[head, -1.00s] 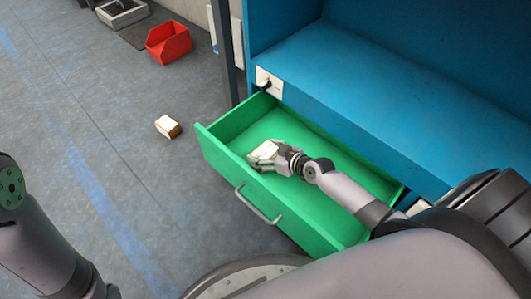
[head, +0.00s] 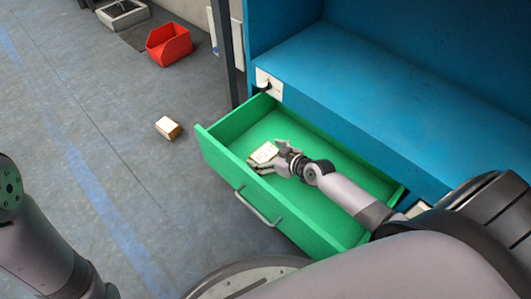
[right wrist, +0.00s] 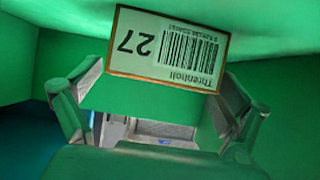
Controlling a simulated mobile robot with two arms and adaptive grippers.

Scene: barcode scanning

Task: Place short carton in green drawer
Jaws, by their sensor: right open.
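The short carton (head: 263,153) lies inside the open green drawer (head: 217,158), toward its left end. In the right wrist view the carton (right wrist: 170,45) shows a white label with a barcode, the number 27 and upside-down print. My right gripper (head: 271,156) reaches into the drawer with its fingers spread around the carton's near end. In the right wrist view the fingers (right wrist: 163,92) stand apart on either side, with a gap between them and the carton. My left gripper is out of view; only part of my left arm shows.
Another small carton (head: 167,127) lies on the grey floor left of the drawer. A red bin (head: 169,43) and a grey tray (head: 122,13) sit farther back. The blue cabinet (head: 370,105) overhangs the drawer's back side. The rest of the drawer floor looks clear.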

